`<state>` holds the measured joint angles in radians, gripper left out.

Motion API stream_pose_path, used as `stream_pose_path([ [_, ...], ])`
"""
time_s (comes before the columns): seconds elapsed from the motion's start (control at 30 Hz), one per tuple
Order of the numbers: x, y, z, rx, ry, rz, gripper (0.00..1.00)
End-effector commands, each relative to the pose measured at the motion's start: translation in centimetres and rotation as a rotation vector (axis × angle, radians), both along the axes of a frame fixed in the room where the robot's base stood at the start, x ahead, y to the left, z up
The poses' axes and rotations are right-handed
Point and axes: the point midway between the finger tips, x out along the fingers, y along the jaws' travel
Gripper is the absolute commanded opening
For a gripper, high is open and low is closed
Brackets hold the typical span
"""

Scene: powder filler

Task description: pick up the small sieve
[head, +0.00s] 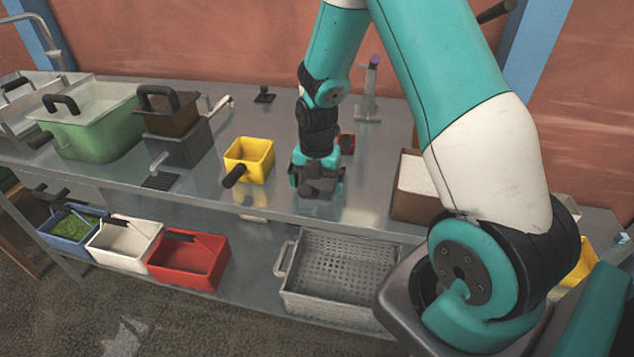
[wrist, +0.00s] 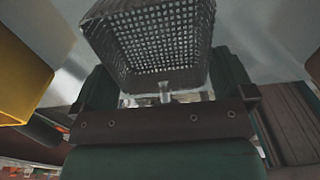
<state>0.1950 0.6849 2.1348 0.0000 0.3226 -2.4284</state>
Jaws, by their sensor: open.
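The small sieve (wrist: 155,42) is a grey square mesh basket, seen close up at the top of the wrist view. My gripper (wrist: 163,82) is open, with one dark green finger near each side of the sieve's near end. I cannot tell whether either finger touches it. In the head view my gripper (head: 317,186) points down, low over the front part of the metal table. The sieve cannot be clearly made out there, as the gripper covers that spot.
A yellow box (head: 250,158) with a black handle stands just left of my gripper. A tray of white powder (head: 420,174) is to the right. A small red item (head: 347,143) and a metal stand (head: 368,100) are behind. A large perforated basket (head: 340,300) sits on the lower shelf.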

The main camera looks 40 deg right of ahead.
Motion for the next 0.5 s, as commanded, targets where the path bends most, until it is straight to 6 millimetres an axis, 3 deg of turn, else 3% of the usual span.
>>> stream_pose_path([
  [0.1,-0.03,0.04,-0.98,0.0,0.001,0.0,1.0],
  [0.33,0.0,0.04,-1.15,0.0,-0.001,0.0,1.0],
  [0.5,0.0,0.04,-1.13,-0.001,-0.001,0.0,0.61],
])
